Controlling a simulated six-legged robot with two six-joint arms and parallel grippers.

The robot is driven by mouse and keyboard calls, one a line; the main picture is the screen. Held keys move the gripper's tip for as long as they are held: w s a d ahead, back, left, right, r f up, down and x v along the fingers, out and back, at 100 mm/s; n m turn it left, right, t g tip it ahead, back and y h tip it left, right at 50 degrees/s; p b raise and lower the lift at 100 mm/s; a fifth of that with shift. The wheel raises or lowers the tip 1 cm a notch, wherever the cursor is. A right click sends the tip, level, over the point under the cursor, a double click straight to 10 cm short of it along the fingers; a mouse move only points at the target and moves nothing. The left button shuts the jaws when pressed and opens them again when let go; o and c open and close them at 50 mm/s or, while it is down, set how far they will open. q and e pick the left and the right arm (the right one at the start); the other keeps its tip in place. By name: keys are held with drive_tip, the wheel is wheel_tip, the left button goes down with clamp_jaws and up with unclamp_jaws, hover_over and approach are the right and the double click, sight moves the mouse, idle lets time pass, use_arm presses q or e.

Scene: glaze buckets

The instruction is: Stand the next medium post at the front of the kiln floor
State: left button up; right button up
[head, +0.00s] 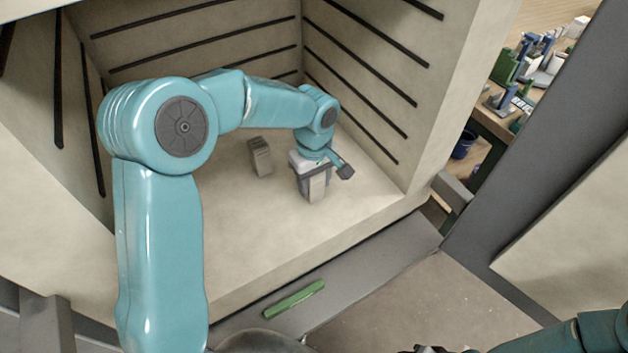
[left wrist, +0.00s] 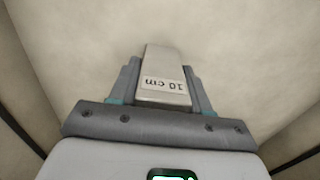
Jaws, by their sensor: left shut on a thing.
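My left gripper (head: 314,176) is inside the kiln, shut on a grey post (head: 317,188). In the left wrist view the post (left wrist: 165,67) sits between the fingers and bears a "10 cm" label. It looks upright, close to the kiln floor (head: 235,215) toward the right side. I cannot tell whether its foot touches the floor. Another grey post (head: 260,157) stands on the floor to its left and farther back. My right gripper (head: 430,349) shows only in part at the bottom edge, and its jaws cannot be made out.
The kiln walls (head: 200,35) carry dark grooves and close in on the left, back and right. A green bar (head: 294,299) lies on the grey ledge before the kiln. The front floor is clear. A cluttered workbench (head: 490,122) and blue bucket (head: 463,145) stand outside at right.

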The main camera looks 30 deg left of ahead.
use_arm(q)
drive_tip(key=shift+f, duration=0.15)
drive_tip(key=o, duration=1.3)
drive_tip(key=shift+r, duration=0.2)
drive_tip(key=shift+r, duration=0.3)
wheel_tip(320, 180, up, 11)
drive_tip(key=shift+r+p, duration=0.2)
drive_tip(key=shift+p, duration=0.55)
drive_tip(key=shift+d, duration=0.1)
